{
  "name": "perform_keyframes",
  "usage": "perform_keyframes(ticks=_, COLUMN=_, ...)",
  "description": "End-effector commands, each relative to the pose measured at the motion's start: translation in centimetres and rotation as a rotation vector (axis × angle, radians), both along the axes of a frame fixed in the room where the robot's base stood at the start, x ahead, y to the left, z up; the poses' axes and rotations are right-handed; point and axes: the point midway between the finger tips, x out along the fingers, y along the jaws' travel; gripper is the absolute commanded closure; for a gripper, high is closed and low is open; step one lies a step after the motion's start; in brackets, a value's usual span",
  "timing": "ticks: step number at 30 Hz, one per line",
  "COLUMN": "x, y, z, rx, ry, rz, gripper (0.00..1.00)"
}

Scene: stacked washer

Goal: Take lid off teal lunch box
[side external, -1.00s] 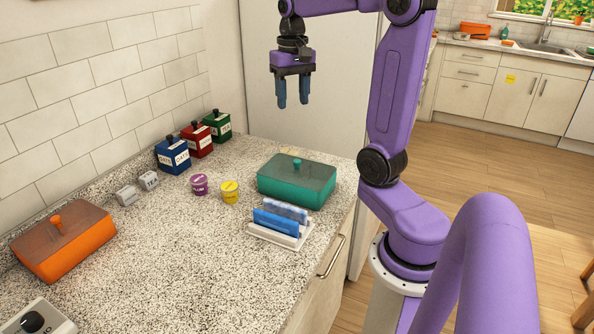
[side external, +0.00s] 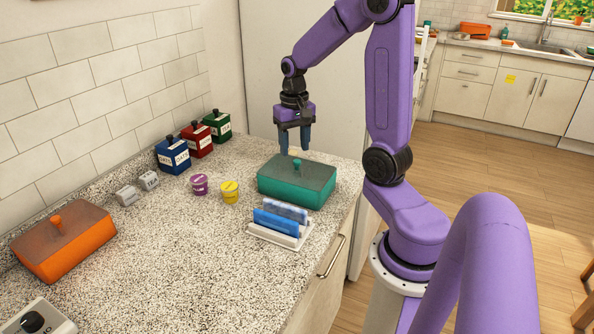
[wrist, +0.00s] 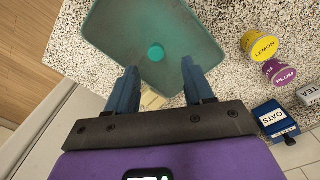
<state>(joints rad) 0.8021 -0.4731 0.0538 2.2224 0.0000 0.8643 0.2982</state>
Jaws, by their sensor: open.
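The teal lunch box (side external: 290,191) stands on the speckled counter at the right, with its dull teal-grey lid (side external: 305,175) on. A small teal knob (side external: 297,165) rises from the lid. My gripper (side external: 294,152) is open and empty just above the lid, fingers pointing down near the knob. In the wrist view the lid (wrist: 178,40) fills the upper middle. The knob (wrist: 156,53) lies ahead of the open fingers (wrist: 160,75), not between them.
A white rack (side external: 270,236) with blue items stands just in front of the box. Yellow (side external: 229,192) and purple (side external: 199,185) tubs sit to its left. Blue (side external: 173,156), red (side external: 198,141) and green (side external: 218,127) canisters stand by the wall. An orange box (side external: 62,243) is at the far left.

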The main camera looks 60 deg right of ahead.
Motion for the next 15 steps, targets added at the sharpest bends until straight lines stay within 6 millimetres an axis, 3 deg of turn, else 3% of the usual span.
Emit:
perform_keyframes(ticks=7, x=-0.7, y=0.1, z=-3.4, rx=0.002, ry=0.006, rz=0.000, gripper=0.48)
perform_keyframes(ticks=15, x=-0.7, y=0.1, z=-4.5, rx=0.000, ry=0.001, rz=-0.001, gripper=0.48)
